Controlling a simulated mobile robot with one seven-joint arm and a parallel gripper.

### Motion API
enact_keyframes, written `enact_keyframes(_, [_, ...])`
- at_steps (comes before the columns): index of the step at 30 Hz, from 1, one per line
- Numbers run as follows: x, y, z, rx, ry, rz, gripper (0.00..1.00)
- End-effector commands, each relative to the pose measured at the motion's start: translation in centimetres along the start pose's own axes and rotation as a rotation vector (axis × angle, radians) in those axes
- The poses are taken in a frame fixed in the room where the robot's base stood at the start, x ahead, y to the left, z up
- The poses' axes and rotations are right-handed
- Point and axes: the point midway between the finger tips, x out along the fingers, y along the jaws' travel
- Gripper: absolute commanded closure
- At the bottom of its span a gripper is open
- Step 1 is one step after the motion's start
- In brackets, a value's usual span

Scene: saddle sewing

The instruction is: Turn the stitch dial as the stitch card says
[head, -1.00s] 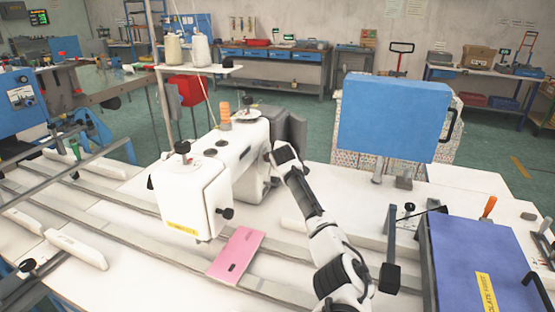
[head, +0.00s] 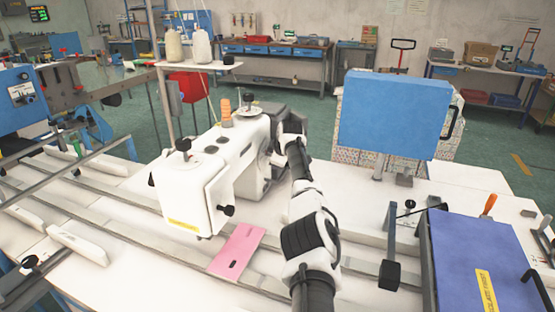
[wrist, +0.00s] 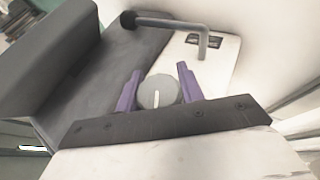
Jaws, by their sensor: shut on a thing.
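The stitch dial is a round grey knob (wrist: 158,92) with a white line, seen in the wrist view. The line stands nearly upright in the picture. My gripper (wrist: 158,72) has its two purple fingers on either side of the dial, shut on it. In the head view my arm reaches to the right side of the white sewing machine (head: 207,178), and the dial and fingertips are hidden there. A pink flat piece with a dark slot (head: 237,252) lies in front of the machine; I cannot tell whether it is the stitch card.
A bent grey lever with a black knob (wrist: 172,23) stands close beyond the dial. A dark grey housing (wrist: 50,65) is at the left.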

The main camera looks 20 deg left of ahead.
Motion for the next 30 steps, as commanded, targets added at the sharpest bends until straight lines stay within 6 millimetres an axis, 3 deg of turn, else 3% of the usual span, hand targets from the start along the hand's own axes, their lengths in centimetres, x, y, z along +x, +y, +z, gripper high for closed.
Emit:
enact_keyframes(13, [0.10,-0.13,0.08,0.003,-0.001,-0.008,0.85])
enact_keyframes(14, [0.11,-0.14,0.08,0.003,-0.001,-0.008,0.61])
enact_keyframes(18, [0.09,-0.11,0.08,0.003,-0.001,-0.007,0.43])
enact_keyframes(30, [-0.12,-0.06,0.05,0.002,0.000,-0.005,0.41])
